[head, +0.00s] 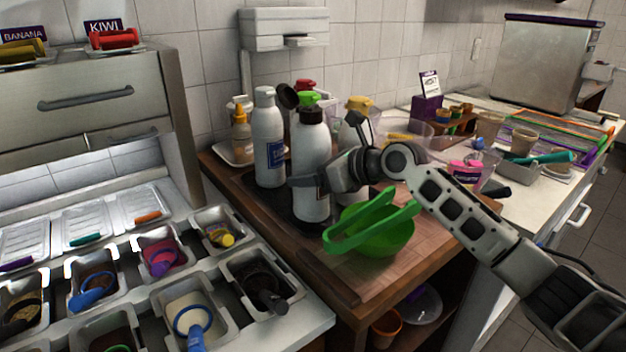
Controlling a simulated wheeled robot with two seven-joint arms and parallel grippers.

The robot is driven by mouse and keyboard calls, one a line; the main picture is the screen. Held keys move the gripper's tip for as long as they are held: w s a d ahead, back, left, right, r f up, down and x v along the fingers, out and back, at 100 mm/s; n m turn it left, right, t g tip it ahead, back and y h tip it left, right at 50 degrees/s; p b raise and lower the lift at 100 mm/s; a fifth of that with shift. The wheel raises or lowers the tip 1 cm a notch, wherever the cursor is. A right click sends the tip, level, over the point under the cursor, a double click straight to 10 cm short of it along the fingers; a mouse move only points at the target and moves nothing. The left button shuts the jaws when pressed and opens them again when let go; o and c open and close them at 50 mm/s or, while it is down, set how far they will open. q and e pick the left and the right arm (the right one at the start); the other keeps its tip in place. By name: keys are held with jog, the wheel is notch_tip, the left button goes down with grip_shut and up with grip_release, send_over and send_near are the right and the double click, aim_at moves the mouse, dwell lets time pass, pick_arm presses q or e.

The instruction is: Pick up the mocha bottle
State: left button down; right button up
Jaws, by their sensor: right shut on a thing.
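A white bottle with a dark top and an open dark flip lid (311,145) stands upright at the front of a bottle group on the dark tray. I take it for the mocha bottle, though my gripper hides its label. My right gripper (312,182) reaches in from the right and is shut on this bottle's middle. The bottle's base seems to be at the tray; I cannot tell whether it touches. My left gripper is not in view.
A white bottle with a blue label (268,140) stands close on the left. Bottles with green, red and yellow caps crowd behind. A green bowl (378,238) with green tongs sits in front, under my right arm. Topping bins (190,318) fill the lower left.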

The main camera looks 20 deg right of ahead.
aim_at(320, 144)
jog(key=s+r, duration=0.1)
jog(key=r, duration=0.1)
jog(key=s+d+r, duration=0.1)
jog(key=s+r, duration=0.1)
jog(key=r, duration=0.1)
jog(key=s+r, duration=0.1)
jog(key=r, duration=0.2)
jog(key=shift+s+d, duration=0.3)
jog(key=shift+s, duration=0.1)
jog(key=s+d+r+p, duration=0.1)
jog(key=s+d+r, duration=0.1)
jog(key=s, duration=0.5)
jog(key=shift+r+p, duration=0.35)
jog(key=shift+r, duration=0.2)
jog(key=shift+o, duration=1.2)
jog(key=shift+s+d+r, duration=0.15)
jog(key=shift+s, duration=0.2)
jog(key=shift+s+d, duration=0.1)
jog(key=shift+s, duration=0.15)
jog(key=shift+c, duration=1.2)
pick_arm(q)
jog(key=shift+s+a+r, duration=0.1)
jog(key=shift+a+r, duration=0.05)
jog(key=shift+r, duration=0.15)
pick_arm(e)
jog(key=shift+s+d+r, duration=0.1)
jog(key=shift+s+r, duration=0.05)
jog(key=shift+s, duration=0.05)
